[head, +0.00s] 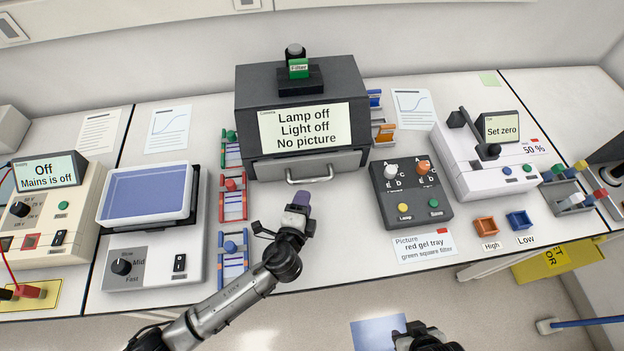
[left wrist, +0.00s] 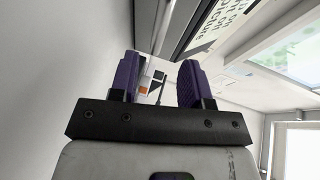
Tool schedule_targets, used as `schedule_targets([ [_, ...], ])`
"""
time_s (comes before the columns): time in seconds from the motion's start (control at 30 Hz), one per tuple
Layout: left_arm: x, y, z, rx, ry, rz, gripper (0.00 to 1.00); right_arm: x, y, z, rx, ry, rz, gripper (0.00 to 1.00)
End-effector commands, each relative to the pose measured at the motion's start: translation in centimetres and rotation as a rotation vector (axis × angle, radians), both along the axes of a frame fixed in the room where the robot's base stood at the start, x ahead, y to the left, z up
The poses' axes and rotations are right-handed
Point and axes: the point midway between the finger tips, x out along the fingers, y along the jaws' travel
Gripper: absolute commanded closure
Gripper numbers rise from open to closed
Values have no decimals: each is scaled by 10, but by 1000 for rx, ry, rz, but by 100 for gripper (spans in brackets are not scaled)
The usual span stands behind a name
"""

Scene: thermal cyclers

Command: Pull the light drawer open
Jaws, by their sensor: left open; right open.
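The light drawer (head: 275,170) is the grey front low on a dark box (head: 248,95), and it looks closed. A metal bar handle (head: 309,180) sticks out from it. The box's sign reads "Lamp off, Light off, No picture". My left gripper (head: 302,198) is just in front of the handle, apart from it as far as I can tell. In the left wrist view its purple fingers (left wrist: 157,85) are spread with nothing held; the handle is not clearly seen there. My right gripper (head: 412,337) is partly in view at the bottom edge, away from the drawer.
Coloured racks (head: 233,198) stand left of the box. A control box (head: 410,192) with knobs and buttons stands to the right. A rocker with a blue tray (head: 148,195) is further left. The bench in front of the drawer is clear except for my left arm.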

Motion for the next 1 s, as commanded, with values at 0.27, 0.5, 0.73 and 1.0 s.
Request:
schedule_targets([
  [0.27,48,-13,-10,-1,0,1,56,0,-2,-6,-6,-2,4,57],
  [0.5,72,-20,-15,-2,1,1,56,0,-3,-10,-12,-2,8,57],
  [0.73,81,-22,-17,-2,2,2,56,0,-3,-11,-11,-2,7,57],
  [1.0,81,-22,-17,-2,2,2,56,1,-1,-10,-5,-2,4,57],
])
